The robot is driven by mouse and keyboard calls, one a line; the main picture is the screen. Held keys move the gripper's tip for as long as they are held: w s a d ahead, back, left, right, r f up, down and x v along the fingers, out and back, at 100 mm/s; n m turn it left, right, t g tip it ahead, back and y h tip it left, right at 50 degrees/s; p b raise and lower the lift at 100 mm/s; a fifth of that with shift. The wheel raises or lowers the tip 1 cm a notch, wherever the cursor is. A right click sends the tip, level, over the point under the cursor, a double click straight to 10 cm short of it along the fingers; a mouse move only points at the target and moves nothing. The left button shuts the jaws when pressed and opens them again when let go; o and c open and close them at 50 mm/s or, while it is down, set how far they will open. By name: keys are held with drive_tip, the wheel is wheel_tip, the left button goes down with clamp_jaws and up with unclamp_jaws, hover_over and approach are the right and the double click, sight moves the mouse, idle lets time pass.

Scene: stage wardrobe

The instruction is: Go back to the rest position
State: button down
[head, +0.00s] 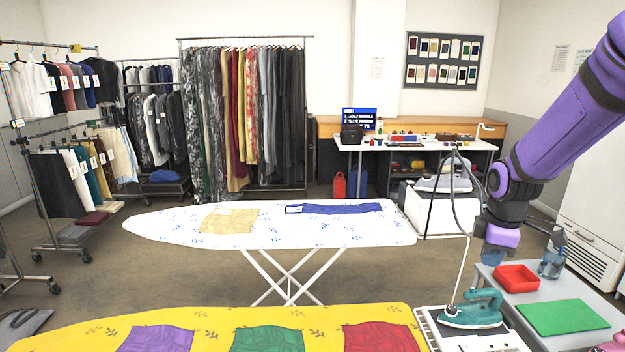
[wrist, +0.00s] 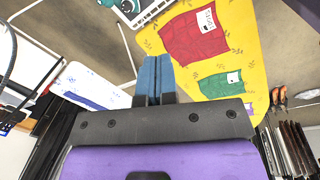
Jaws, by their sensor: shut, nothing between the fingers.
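My gripper (head: 492,258) hangs at the right of the head view, at the end of my purple arm, above the floor between the white board and the grey side table. In the wrist view its two blue fingers (wrist: 155,76) are pressed together with nothing between them. It touches nothing that I can see. The yellow ironing board (head: 60,340) is at the front, with purple (head: 155,338), green (head: 268,339) and red (head: 382,337) garments on it. The red and green ones also show in the wrist view.
A white ironing board (head: 170,222) holds a tan garment (head: 230,220) and a blue one (head: 335,207). A teal iron (head: 474,309) rests at the yellow board's right end. The grey side table (head: 595,308) holds a red tray (head: 517,279) and green mat (head: 563,317). Clothes racks stand behind.

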drive_tip(key=s+a+r+m+t, duration=0.1)
drive_tip(key=s+a+r+m, duration=0.15)
drive_tip(key=s+r, duration=0.3)
drive_tip(key=s+a+r+m+t, duration=0.1)
drive_tip(key=s+a+r+m, duration=0.1)
drive_tip(key=s+r+m, duration=0.4)
drive_tip(key=s+a+r+m+t, duration=0.2)
drive_tip(key=s+r, duration=0.4)
drive_tip(key=s, duration=0.6)
drive_tip(key=shift+s+a+m+y, duration=0.3)
drive_tip(key=shift+a+m, duration=0.15)
drive_tip(key=shift+m, duration=0.8)
